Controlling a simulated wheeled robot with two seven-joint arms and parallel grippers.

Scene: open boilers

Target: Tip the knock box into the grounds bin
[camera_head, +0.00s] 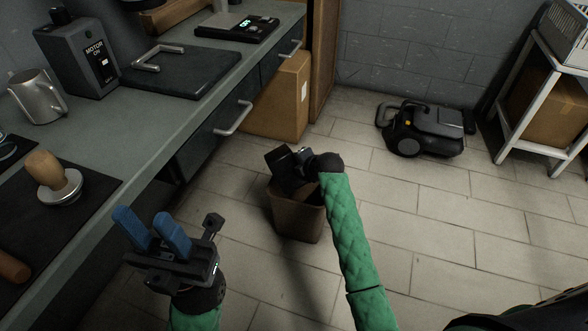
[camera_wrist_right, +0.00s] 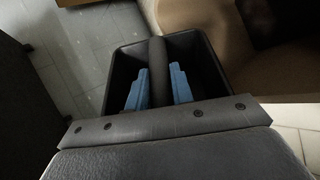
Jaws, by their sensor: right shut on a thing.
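The knock box (camera_wrist_right: 112,72) is a small black open box with a dark bar across it. The blue fingers of my right gripper (camera_wrist_right: 158,85) are shut on that bar. In the head view the knock box (camera_head: 281,164) is a dark shape at the end of my right arm, above the grounds bin and seemingly tilted; its inside is hidden there. The grounds bin (camera_head: 300,222) is a brown tapered bin on the floor, its opening partly hidden by my wrist. My left gripper (camera_head: 147,218) is empty, its blue fingers apart, beside the counter.
The counter (camera_head: 150,130) on the left carries a steel pitcher (camera_head: 38,97), a tamper (camera_head: 55,180), a grinder-like box (camera_head: 78,58) and a scale (camera_head: 238,28). A cardboard box (camera_head: 280,100) stands behind the bin. The tiled floor to the right is clear up to a black machine (camera_head: 425,128).

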